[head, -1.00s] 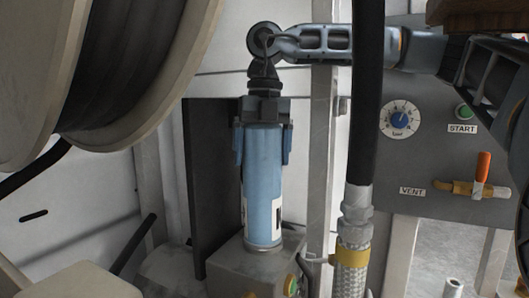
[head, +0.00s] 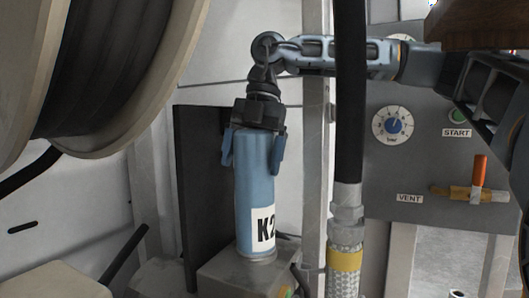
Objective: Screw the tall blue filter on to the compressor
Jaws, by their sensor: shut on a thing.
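The tall blue filter (head: 257,185) stands nearly upright on the grey compressor block (head: 235,272) in the head view. A white label reading "K2", cut off at its right edge, faces partly toward me. My gripper (head: 254,150) points down from above, with its two blue fingers on either side of the filter's upper part, shut on it. The filter's foot meets the top of the block. I cannot tell how far its thread is engaged.
A large hose reel (head: 120,60) fills the upper left. A thick black hose (head: 350,100) hangs in front of my arm, right of the filter. A grey panel at right carries a gauge (head: 393,125), a green START button (head: 459,130) and a VENT valve with an orange handle (head: 480,171).

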